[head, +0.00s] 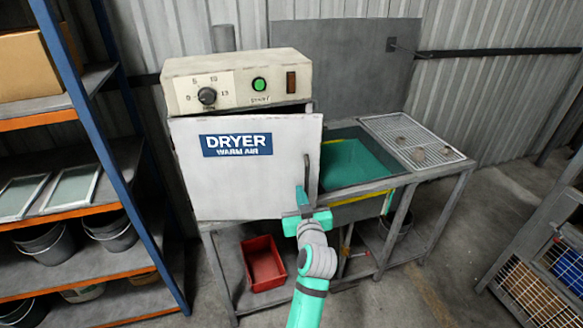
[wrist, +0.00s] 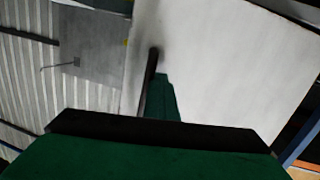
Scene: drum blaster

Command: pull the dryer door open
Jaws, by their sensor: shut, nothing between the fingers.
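The dryer (head: 236,80) is a beige box with a control panel. Its white door (head: 240,180) carries a blue "DRYER WARM AIR" label. A narrow dark gap shows above the door's top right, so it looks slightly ajar. A dark vertical handle (head: 307,172) stands near the door's right edge. My teal gripper (head: 303,198) is at the handle, fingers shut, with the handle beside them rather than between them. In the wrist view the handle (wrist: 149,82) is just left of the green finger (wrist: 166,100), in front of the white door (wrist: 215,70); contact is unclear.
A sink table (head: 400,178) with a teal basin and wire rack stands right of the dryer. A red bin (head: 263,263) sits on the lower shelf. A blue-and-orange shelf rack (head: 100,150) stands close at the left.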

